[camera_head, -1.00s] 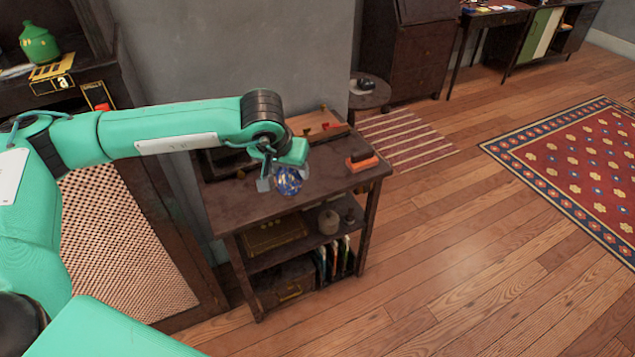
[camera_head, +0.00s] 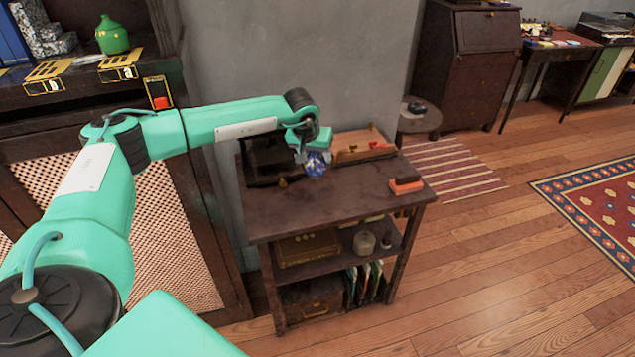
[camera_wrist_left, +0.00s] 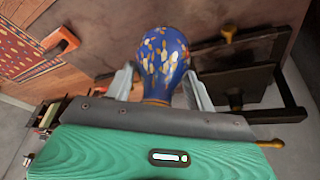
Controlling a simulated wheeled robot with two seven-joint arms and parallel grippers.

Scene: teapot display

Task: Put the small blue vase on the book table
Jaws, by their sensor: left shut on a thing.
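The small blue vase (camera_head: 316,163), speckled with white and orange, is in my left gripper (camera_head: 312,150). In the left wrist view the vase (camera_wrist_left: 162,62) sits between the two grey fingers of my left gripper (camera_wrist_left: 160,88), which are shut on its narrow part. In the head view the vase is over the back part of the dark wooden table (camera_head: 325,205), which has shelves with books below. I cannot tell how far the vase is above the top. My right gripper is not in view.
On the tabletop stand a dark wooden stand (camera_head: 268,160) at the back left, an open wooden box (camera_head: 362,146) at the back right and an orange-and-dark block (camera_head: 405,186) near the right edge. The front middle of the top is clear.

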